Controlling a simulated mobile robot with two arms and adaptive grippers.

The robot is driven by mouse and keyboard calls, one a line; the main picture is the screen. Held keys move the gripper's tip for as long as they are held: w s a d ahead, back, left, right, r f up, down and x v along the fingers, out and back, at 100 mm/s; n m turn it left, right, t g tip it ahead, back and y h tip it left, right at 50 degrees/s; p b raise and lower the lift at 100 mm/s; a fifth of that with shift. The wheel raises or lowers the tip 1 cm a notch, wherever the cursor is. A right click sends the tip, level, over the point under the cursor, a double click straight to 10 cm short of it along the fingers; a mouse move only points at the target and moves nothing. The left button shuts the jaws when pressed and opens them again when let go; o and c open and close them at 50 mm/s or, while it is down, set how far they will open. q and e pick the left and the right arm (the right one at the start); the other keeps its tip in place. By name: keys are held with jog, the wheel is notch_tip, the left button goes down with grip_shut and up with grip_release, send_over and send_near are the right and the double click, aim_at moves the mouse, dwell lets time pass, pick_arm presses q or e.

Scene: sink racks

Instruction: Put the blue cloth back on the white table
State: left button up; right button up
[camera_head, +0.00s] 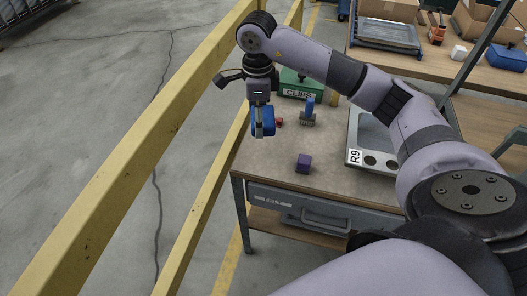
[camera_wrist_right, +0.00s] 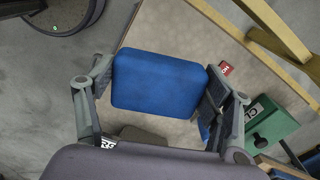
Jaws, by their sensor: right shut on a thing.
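The blue cloth (camera_head: 268,121) looks like a flat, rounded blue block. My right gripper (camera_head: 259,130) is shut on it and points down, and the cloth appears raised near the left edge of a beige-topped workbench (camera_head: 262,168). In the right wrist view, the cloth (camera_wrist_right: 158,82) lies between the two fingers of my right gripper (camera_wrist_right: 152,105). The bench top shows pale behind it. I cannot make out a clearly white table. My left gripper is not in view.
A green CLIPS box (camera_head: 297,84), a blue-handled brush (camera_head: 308,112), a small red item (camera_head: 279,122) and a purple block (camera_head: 304,163) stand on the bench. A grey R9 tray (camera_head: 358,139) lies to the right. Yellow rails (camera_head: 140,137) run along the left.

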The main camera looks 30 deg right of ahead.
jog(key=w+r+m, duration=0.1)
jog(key=m, duration=0.1)
jog(key=w+d+r+m+b, duration=0.1)
jog(key=r+m, duration=0.1)
jog(key=d+r+m, duration=0.1)
jog(key=m, duration=0.2)
jog(key=shift+w+d+r, duration=0.1)
jog(key=shift+w+r, duration=0.25)
jog(key=shift+w, duration=0.05)
jog(key=shift+d+r+m+b, duration=0.1)
jog(key=shift+r+m+b, duration=0.05)
jog(key=shift+m+b, duration=0.2)
jog(key=shift+f+m, duration=0.25)
jog(key=shift+f, duration=0.05)
jog(key=p, duration=0.1)
send_over(261, 150)
notch_tip(261, 150, down, 14)
jog(key=shift+f, duration=0.15)
notch_tip(261, 150, down, 5)
jog(key=shift+r+p, duration=0.1)
jog(key=shift+p, duration=0.4)
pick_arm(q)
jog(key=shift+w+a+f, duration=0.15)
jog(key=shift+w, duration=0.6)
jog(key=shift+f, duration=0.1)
pick_arm(e)
jog(key=o, duration=1.1)
